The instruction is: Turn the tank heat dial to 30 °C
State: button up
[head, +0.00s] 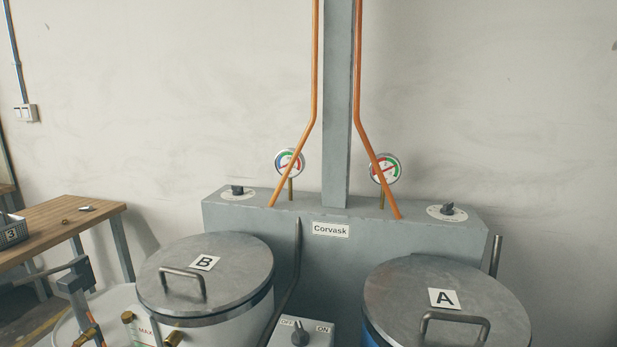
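Two dark knobs on pale round scale plates sit on top of the grey Corvask console. The left dial (237,191) is behind tank B (225,262). The right dial (447,211) is behind tank A (450,283). Either could be the tank heat dial; their scale marks are too small to read, so I cannot tell their settings. My gripper is not in view.
Two round gauges (289,163) (385,169) and orange pipes (315,70) rise between the dials, beside a grey column (337,100). An OFF/ON switch (301,332) is low in front. Both tank lids have raised handles. A wooden table (70,215) stands left.

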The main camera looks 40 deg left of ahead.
aim_at(237, 190)
jog(key=z, duration=1.7)
jog(key=k, duration=2.4)
jog(key=u, duration=2.65)
jog(key=i, duration=0.2)
jog(key=z, duration=0.15)
